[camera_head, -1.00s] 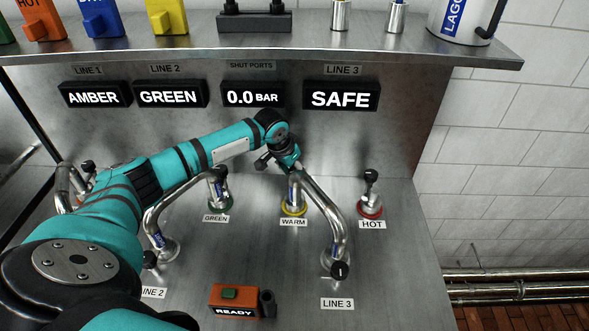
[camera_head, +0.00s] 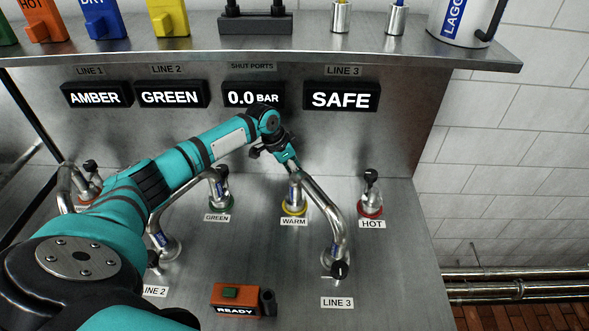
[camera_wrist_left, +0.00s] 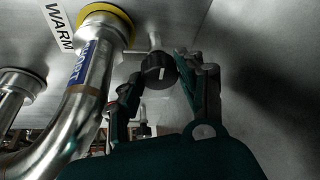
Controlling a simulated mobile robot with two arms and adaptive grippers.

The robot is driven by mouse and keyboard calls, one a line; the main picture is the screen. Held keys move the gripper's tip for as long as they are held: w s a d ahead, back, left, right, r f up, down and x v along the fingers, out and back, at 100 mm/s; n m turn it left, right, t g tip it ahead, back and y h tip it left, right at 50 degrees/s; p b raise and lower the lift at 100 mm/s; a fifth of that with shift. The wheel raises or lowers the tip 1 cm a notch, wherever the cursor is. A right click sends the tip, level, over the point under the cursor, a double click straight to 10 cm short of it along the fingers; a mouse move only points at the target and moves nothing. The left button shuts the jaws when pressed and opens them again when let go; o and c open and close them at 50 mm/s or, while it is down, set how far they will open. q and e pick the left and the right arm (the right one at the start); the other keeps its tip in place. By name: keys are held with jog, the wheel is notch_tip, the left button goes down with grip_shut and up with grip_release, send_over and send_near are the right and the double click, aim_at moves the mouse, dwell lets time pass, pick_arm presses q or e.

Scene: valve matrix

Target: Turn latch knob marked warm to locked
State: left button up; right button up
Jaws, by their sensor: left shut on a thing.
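The yellow-ringed port labelled WARM (camera_head: 294,209) has a curved metal pipe (camera_head: 327,208) joined to it. It also shows in the wrist view, with its WARM label (camera_wrist_left: 59,25). The latch knob (camera_wrist_left: 158,71), black with a white line on its face, is beside this port in the wrist view. My left gripper (camera_wrist_left: 160,82) has a finger on each side of the knob and is shut on it. In the head view my left gripper (camera_head: 289,166) is just behind the top of the pipe, and the knob is hidden there. My right gripper is not in view.
A HOT port (camera_head: 371,208) stands to the right and a GREEN port (camera_head: 218,205) to the left. A READY box (camera_head: 235,300) is at the front. A shelf (camera_head: 300,48) overhangs the displays, one reading SAFE (camera_head: 340,96).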

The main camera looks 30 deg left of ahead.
pick_arm(q)
jog(key=shift+m, duration=0.5)
jog(key=o, duration=1.1)
jog(key=shift+w, duration=0.1)
jog(key=shift+o, duration=0.2)
